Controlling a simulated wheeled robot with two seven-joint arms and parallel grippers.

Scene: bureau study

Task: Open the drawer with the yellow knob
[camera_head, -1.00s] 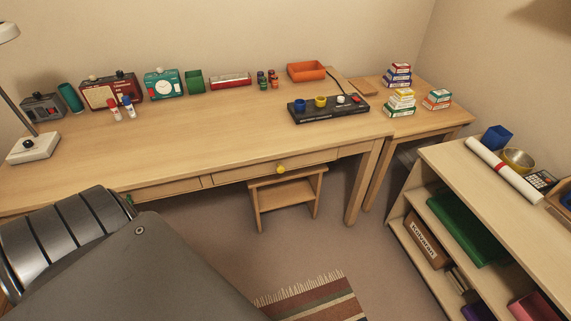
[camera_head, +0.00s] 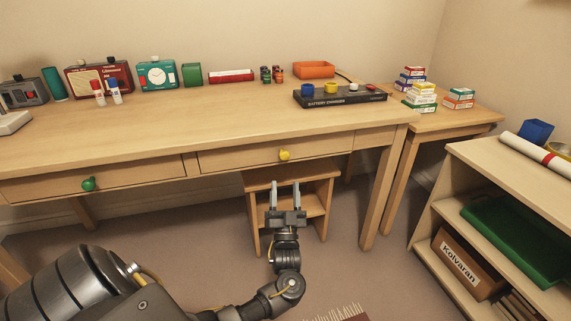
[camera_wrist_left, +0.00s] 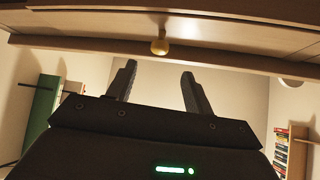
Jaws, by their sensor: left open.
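The yellow knob (camera_head: 285,155) is on the front of the right desk drawer (camera_head: 240,158), which is shut. The knob also shows in the left wrist view (camera_wrist_left: 160,46), above and just beyond the fingertips. My left gripper (camera_head: 286,187) is below the knob, in front of the stool under the desk. Its two fingers are apart with nothing between them, and they do not touch the knob. In the left wrist view the open fingers (camera_wrist_left: 157,78) point toward the drawer front. My right gripper is not in view.
A second drawer with a green knob (camera_head: 89,184) is to the left. A wooden stool (camera_head: 318,190) stands under the desk. A low shelf unit (camera_head: 500,165) stands at the right. The desk top (camera_head: 200,115) holds a battery charger (camera_head: 340,97) and several other items at the back.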

